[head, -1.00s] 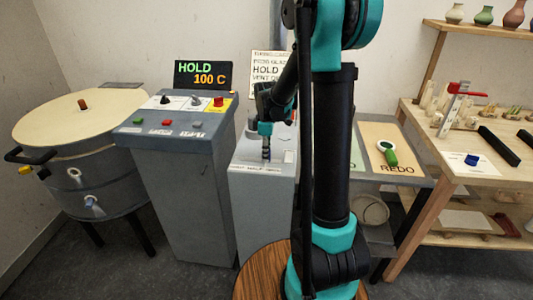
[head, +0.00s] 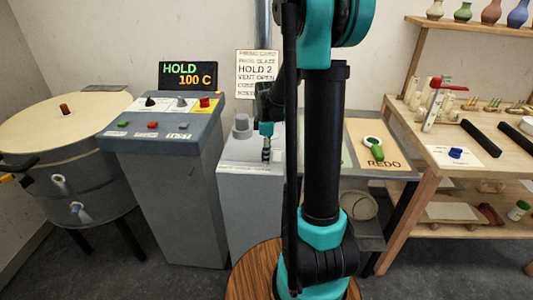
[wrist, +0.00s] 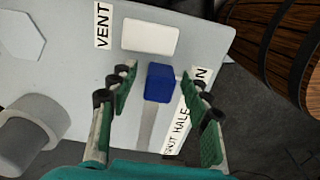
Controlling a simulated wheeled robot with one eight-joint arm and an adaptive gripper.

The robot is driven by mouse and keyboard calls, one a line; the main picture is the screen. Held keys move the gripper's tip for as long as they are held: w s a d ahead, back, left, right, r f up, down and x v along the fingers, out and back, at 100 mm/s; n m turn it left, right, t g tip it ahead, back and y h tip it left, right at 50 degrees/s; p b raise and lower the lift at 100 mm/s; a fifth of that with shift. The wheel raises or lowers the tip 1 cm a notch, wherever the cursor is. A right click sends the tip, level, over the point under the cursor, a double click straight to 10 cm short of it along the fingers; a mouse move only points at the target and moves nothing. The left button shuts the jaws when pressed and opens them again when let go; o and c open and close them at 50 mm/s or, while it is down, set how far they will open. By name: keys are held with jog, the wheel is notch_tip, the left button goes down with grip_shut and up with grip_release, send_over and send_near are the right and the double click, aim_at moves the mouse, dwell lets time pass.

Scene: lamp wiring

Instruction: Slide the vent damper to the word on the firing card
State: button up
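The vent damper's blue knob (wrist: 160,83) stands on a pale slot (wrist: 148,125) in the grey vent box (head: 250,178). The label (wrist: 181,120) beside it reads SHUT, HALF and a word ending in N, partly hidden by a finger. The knob is past HALF, near the N end, with slot bare on the SHUT side. My gripper (wrist: 158,84) has its fingers apart on either side of the knob, with gaps visible; in the head view it is low over the box (head: 266,153). The firing card (head: 258,70) on the wall reads VENT OPEN.
A grey control panel (head: 165,125) with a HOLD 100 C display (head: 188,76) and the round kiln (head: 65,125) stand to the left.

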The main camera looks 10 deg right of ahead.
notch_tip(320, 180, up, 12)
dwell(0.7)
jog(key=s+f+m+t, duration=0.2)
jog(key=s+f+m, duration=0.4)
jog(key=s, duration=0.4)
jog(key=s+f+m+t, duration=0.2)
jog(key=s+f+m, duration=0.5)
jog(key=s, duration=0.3)
jog(key=shift+s+a+m, duration=0.2)
jog(key=shift+a+m, duration=0.15)
jog(key=shift+m, duration=0.35)
dwell(1.1)
